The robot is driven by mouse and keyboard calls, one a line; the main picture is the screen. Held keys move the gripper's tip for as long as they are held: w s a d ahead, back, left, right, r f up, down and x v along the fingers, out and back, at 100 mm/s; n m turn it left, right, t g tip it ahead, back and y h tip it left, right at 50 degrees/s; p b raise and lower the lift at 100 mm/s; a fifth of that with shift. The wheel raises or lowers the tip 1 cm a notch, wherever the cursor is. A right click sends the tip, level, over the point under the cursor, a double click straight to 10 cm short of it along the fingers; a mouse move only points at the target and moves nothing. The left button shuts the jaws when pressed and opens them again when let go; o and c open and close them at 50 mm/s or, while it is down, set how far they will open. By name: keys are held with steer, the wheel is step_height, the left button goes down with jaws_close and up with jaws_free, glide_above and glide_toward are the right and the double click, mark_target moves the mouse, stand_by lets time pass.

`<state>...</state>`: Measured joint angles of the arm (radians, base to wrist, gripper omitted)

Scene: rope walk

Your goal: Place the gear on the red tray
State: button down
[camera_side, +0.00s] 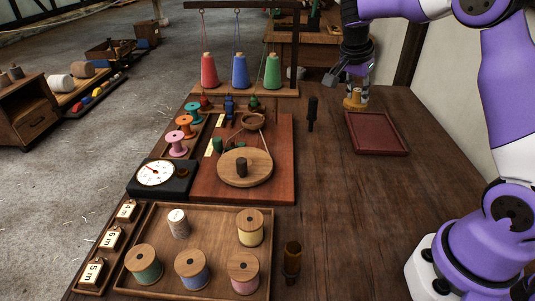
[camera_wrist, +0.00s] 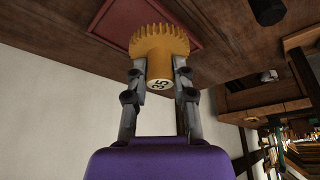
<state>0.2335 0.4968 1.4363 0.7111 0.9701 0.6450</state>
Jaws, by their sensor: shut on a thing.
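The gear is a yellow-orange toothed wheel with a hub marked 35. In the wrist view the gear (camera_wrist: 158,45) sits between the two fingers of my gripper (camera_wrist: 160,78), which is shut on its hub. In the side view the gear (camera_side: 355,99) shows below my gripper (camera_side: 357,84), just behind the far left edge of the red tray (camera_side: 377,132). The tray is dark red, shallow and empty. Its rim also shows in the wrist view (camera_wrist: 188,14), beyond the gear. Whether the gear touches the table is hard to tell.
A dark upright peg (camera_side: 312,113) stands left of the red tray. A reddish board (camera_side: 275,170) with a wooden disc lies further left. A wooden tray of spools (camera_side: 204,290) is at the front. The table right of the board is largely clear.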

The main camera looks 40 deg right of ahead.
steer(key=d+f, duration=0.2)
steer(key=d, duration=0.1)
steer(key=s+d+f, duration=0.1)
steer(key=d+f, duration=0.1)
steer(key=d, duration=0.1)
steer(key=s+d+f, duration=0.1)
steer(key=d+f, duration=0.1)
steer(key=d, duration=0.2)
steer(key=shift+d+f, duration=0.15)
steer(key=shift+f, duration=1.95)
steer(key=shift+f, duration=0.1)
steer(key=c, duration=0.7)
jaws_free()
